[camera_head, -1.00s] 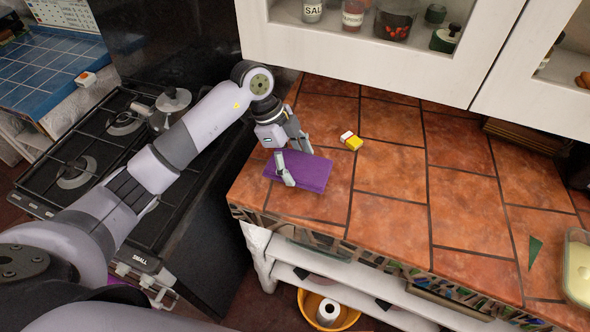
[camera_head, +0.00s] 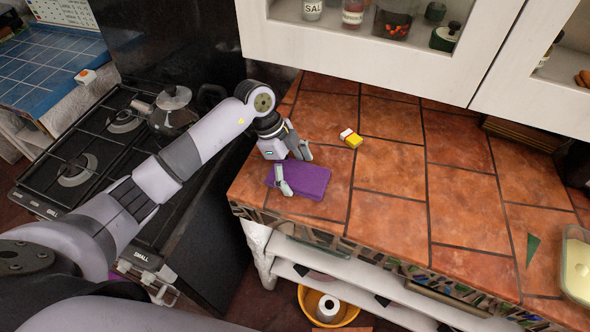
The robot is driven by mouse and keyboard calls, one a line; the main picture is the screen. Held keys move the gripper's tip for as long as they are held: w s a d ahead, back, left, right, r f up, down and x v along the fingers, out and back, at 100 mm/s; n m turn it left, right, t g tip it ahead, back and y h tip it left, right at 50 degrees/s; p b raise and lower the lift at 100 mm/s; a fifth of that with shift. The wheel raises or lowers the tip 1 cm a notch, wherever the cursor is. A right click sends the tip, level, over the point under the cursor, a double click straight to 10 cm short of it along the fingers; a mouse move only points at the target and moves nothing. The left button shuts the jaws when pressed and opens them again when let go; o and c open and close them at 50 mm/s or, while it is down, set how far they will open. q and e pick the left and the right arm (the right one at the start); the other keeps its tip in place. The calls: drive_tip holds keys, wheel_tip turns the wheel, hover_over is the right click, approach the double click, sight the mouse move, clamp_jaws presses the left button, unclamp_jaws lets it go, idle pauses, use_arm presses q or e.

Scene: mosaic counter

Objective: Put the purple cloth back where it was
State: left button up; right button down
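The purple cloth (camera_head: 312,182) lies as a flat folded block on the tiled counter's left end, near the front edge. My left gripper (camera_head: 293,170) is right over the cloth's left part. Its two fingers are spread apart, one toward the cloth's far side and one at its near side. The near fingertip reaches down close to the cloth's front edge; I cannot tell whether it presses on the cloth. The gripper partly hides the cloth's left and far side. My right gripper is not in view.
A small yellow-and-white box (camera_head: 350,138) sits behind and right of the cloth. A dark stove (camera_head: 75,165) with a kettle (camera_head: 173,105) stands left. White cabinets (camera_head: 400,65) hang above the back. The counter's middle (camera_head: 390,205) is clear; a tub (camera_head: 577,262) stands far right.

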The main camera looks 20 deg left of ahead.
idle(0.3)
use_arm(q)
drive_tip(key=shift+r, duration=0.25)
drive_tip(key=b+v, duration=0.2)
drive_tip(key=v, duration=1)
drive_tip(key=shift+b, duration=0.4)
drive_tip(key=shift+f, duration=0.1)
